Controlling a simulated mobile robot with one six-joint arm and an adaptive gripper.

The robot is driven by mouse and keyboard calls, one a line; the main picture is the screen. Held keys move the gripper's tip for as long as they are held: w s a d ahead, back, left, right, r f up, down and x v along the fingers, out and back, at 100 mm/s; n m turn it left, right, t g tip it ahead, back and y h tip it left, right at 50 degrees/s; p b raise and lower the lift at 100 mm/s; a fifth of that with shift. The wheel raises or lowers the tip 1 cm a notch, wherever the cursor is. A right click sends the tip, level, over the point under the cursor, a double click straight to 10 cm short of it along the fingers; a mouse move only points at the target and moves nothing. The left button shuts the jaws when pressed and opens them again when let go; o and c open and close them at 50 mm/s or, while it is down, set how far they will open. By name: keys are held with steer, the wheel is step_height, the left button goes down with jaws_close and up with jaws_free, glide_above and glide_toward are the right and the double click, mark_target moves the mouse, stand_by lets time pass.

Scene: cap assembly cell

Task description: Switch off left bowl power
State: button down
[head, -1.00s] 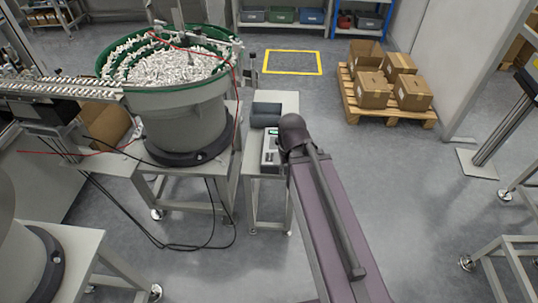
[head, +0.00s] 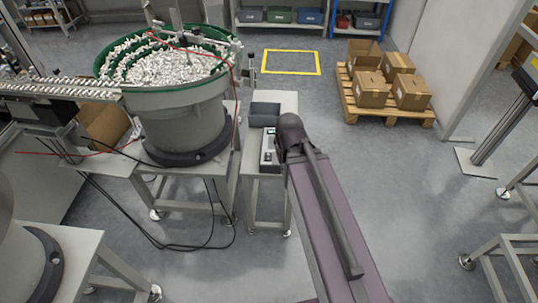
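A grey vibratory bowl (head: 182,112) with a green rim, full of small white parts, stands on a metal stand at the upper left. A light grey control box (head: 267,158) with a small green display and dark knobs sits on the narrow stand to its right. My dark arm joint covers the right side of this box. Whether its power switch is on or off is too small to tell. A second bowl's dark base (head: 48,262) shows at the lower left, mostly cut off. My gripper is not visible; the end of my arm is hidden behind the joint.
A feed track (head: 60,88) and hanging cables (head: 180,246) are at the left. A pallet (head: 388,113) with cardboard boxes stands at the upper right. Open floor lies right of my arm.

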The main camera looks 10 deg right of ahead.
mark_target(268, 153)
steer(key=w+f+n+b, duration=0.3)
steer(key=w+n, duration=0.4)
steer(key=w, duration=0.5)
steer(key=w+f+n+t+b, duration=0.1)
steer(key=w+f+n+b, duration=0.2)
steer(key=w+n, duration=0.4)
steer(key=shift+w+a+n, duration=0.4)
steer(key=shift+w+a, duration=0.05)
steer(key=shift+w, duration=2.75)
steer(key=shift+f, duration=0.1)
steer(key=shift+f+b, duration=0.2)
steer(key=shift+b, duration=0.1)
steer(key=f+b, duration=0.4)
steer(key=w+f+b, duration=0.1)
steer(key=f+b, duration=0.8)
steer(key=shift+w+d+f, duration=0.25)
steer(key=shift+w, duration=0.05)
